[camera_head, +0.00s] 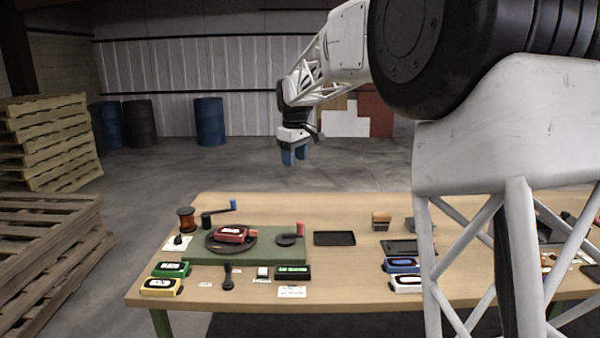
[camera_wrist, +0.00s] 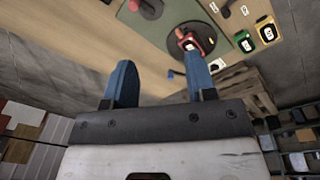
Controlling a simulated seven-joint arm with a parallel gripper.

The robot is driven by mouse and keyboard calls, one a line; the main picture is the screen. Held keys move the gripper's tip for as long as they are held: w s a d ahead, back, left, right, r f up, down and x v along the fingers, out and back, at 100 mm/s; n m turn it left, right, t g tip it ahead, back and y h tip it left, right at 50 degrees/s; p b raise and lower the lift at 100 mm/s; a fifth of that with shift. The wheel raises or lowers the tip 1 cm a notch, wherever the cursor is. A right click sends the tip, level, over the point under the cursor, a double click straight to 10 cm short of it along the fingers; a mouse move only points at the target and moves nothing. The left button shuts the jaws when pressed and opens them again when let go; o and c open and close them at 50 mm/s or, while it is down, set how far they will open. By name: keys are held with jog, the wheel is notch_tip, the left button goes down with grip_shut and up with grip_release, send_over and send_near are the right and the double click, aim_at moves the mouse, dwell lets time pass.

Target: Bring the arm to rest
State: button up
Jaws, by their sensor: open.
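My gripper (camera_head: 294,157) hangs in the air above and beyond the back edge of the wooden table (camera_head: 350,285). Its two blue fingers point down. In the wrist view my gripper (camera_wrist: 158,85) shows its blue fingers spread apart with nothing between them. My white arm reaches in from the right of the head view and hides part of the table's right side.
On the table a green base (camera_head: 220,254) bears a dark turntable with a red device (camera_head: 231,234). Green (camera_head: 171,269), yellow (camera_head: 161,286) and blue (camera_head: 401,265) devices and a black tray (camera_head: 334,239) lie around it. Pallets (camera_head: 45,145) stand left; barrels (camera_head: 209,122) stand behind.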

jog(key=s+d+m, duration=0.2)
jog(key=s+d, duration=0.3)
jog(key=s, duration=0.4)
jog(key=s+d+m, duration=0.1)
jog(key=s+d, duration=0.3)
jog(key=s, duration=0.5)
jog(key=s+d+m, duration=0.2)
jog(key=s+d, duration=0.3)
jog(key=s, duration=0.4)
jog(key=s+d+f+m, duration=0.2)
jog(key=s+f, duration=0.2)
jog(key=s, duration=0.5)
jog(key=s+d+f+m+t, duration=0.1)
jog(key=s+f, duration=0.3)
jog(key=s, duration=0.5)
jog(key=s+d+f+m, duration=0.2)
jog(key=s+d+f, duration=0.1)
jog(key=s, duration=0.7)
jog(key=shift+f+m+t, duration=0.3)
jog(key=shift+f, duration=0.55)
jog(key=shift+d, duration=0.1)
